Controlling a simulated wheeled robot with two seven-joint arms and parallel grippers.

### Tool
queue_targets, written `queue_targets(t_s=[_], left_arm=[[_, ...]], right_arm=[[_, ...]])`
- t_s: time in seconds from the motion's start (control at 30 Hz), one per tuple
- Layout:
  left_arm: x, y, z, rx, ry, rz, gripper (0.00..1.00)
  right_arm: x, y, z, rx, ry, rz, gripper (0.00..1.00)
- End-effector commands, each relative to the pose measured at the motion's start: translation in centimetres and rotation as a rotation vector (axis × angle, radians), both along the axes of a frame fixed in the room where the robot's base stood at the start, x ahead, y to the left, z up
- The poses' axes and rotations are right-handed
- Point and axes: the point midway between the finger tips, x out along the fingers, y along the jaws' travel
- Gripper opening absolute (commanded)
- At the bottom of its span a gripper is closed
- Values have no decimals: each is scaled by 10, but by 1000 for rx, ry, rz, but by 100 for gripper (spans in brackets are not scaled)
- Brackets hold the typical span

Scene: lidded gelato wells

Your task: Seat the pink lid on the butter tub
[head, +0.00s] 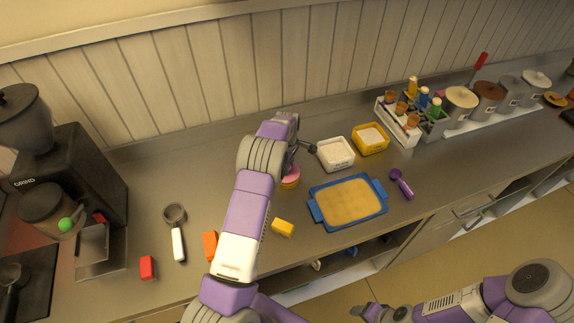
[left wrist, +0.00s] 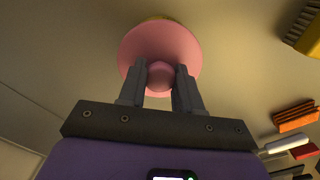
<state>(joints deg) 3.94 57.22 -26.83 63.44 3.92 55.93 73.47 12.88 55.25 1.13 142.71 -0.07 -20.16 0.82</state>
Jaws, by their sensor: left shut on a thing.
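The pink lid (head: 293,171) shows beside my left wrist in the head view, over a round yellow tub (head: 290,183) that looks like the butter tub. My left gripper (left wrist: 160,80) is shut on the round knob of the pink lid (left wrist: 160,45). In the left wrist view a thin yellow edge (left wrist: 156,18) shows past the lid's far rim. The lid hides the rest of the tub, and I cannot tell whether lid and tub touch. My right gripper (head: 369,311) is low in the head view, away from the counter; its opening is unclear.
A blue tray (head: 313,209), white tub (head: 335,154) and yellow square tub (head: 370,139) stand to the right. A grinder (head: 75,165) stands at left. The counter behind my left arm is clear.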

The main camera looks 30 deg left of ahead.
Motion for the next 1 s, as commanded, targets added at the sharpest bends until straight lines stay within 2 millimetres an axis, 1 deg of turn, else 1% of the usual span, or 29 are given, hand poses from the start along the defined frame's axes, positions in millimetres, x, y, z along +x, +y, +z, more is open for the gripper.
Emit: queue_targets(t_s=[0.83,0.87,0.9,1.0], left_arm=[[0,0,-13,0,0,0,0],[0,0,-13,0,0,0,37],[0,0,-13,0,0,0,42],[0,0,-13,0,0,0,42]], right_arm=[[0,0,-9,0,0,0,59],[0,0,-9,0,0,0,59],[0,0,-9,0,0,0,59],[0,0,-9,0,0,0,59]])
